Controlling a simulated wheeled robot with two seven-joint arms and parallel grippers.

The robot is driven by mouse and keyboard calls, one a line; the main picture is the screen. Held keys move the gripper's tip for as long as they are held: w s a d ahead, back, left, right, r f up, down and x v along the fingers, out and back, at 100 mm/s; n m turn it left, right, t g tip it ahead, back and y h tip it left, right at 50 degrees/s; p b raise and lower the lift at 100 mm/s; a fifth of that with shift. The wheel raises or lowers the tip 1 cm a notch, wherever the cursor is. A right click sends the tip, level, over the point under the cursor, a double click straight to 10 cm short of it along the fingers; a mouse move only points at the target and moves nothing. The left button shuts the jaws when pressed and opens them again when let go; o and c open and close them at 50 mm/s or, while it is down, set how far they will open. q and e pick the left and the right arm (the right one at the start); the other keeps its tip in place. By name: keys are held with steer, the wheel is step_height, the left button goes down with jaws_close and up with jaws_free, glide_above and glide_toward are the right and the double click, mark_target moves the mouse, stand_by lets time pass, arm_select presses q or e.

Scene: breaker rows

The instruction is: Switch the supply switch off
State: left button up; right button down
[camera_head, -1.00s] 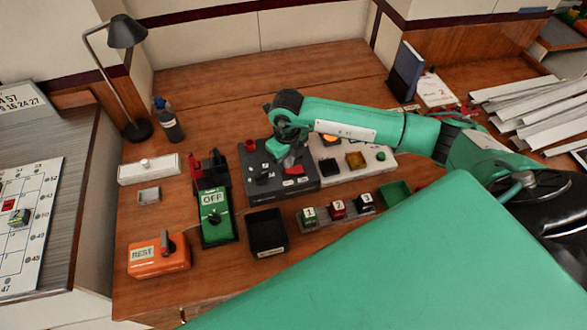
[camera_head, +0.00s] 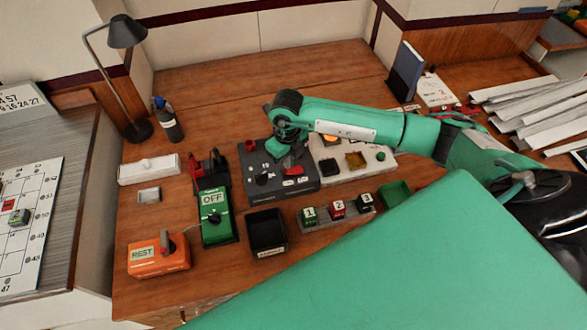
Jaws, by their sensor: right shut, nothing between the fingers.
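The dark grey supply box (camera_head: 262,194) stands in the middle of the table. Its top carries a dark knob (camera_head: 262,178), small pale markings and a red switch (camera_head: 293,171). My right gripper (camera_head: 286,165) points down over the box, close to the left side of the red switch. It is shut and empty. The wrist hides the back of the box top. I cannot tell whether the fingertips touch the switch, or which way the switch is tipped. My left gripper is not in view.
A green box marked OFF (camera_head: 215,222), an orange box marked REST (camera_head: 158,257) and a black bin (camera_head: 267,232) stand left and in front. A pale box with coloured buttons (camera_head: 375,172) and numbered blocks (camera_head: 337,209) are to the right.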

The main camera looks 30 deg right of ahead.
steer(key=shift+f+b, duration=0.9)
steer(key=shift+f, duration=0.25)
stand_by(0.4)
steer(key=shift+r, duration=0.15)
steer(key=shift+r+p, duration=1.9)
steer(key=shift+r, duration=1.6)
steer(key=shift+f, duration=0.1)
